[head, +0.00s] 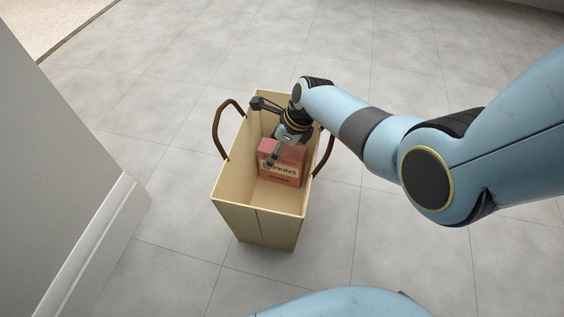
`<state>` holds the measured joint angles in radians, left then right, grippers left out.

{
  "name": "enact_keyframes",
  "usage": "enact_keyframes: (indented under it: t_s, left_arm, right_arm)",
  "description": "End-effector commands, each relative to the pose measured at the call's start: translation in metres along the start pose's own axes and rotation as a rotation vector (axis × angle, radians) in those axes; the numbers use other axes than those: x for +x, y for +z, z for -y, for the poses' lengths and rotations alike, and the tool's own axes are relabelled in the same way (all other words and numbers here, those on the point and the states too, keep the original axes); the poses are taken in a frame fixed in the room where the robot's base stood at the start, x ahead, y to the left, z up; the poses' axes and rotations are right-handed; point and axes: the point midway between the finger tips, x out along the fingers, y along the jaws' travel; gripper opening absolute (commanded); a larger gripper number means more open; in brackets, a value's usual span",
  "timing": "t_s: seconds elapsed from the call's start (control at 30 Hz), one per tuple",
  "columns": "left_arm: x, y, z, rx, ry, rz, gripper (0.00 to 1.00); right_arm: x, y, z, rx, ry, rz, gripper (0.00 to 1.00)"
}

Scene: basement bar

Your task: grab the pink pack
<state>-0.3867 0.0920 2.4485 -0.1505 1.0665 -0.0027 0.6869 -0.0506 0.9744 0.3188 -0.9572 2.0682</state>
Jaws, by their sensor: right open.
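The pink pack (282,172), a boxy pack with a pale label reading partly "PKINS", stands inside a tan bag (257,226) with brown loop handles. My right gripper (268,135) is at the bag's opening, above the pack. It is open. One dark finger reaches down in front of the pack's upper left part, and the other points toward the bag's back left rim. I cannot tell whether the finger touches the pack. The gripper hides part of the pack's top. My left gripper is not in view.
The bag stands on a grey tiled floor (150,200). A grey wall with a white baseboard (95,250) runs along the left. A beige carpet edge (60,25) is at the top left. The floor around the bag is clear.

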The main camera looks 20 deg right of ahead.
Motion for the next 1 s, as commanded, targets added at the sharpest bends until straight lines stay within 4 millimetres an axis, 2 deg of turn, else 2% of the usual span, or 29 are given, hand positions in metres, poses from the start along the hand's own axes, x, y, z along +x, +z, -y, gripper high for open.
enact_keyframes:
  t_s: [0.23, 0.8, 1.0]
  left_arm:
    - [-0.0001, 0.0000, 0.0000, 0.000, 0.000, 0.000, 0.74]
    - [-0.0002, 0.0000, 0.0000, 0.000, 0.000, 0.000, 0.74]
    - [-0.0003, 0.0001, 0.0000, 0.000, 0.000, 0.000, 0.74]
  right_arm:
    - [0.0001, -0.0002, 0.0002, 0.000, 0.000, 0.000, 0.75]
    - [0.0002, -0.0003, 0.0000, 0.000, 0.000, 0.000, 0.00]
    - [0.0001, -0.0001, 0.0001, 0.000, 0.000, 0.000, 0.00]
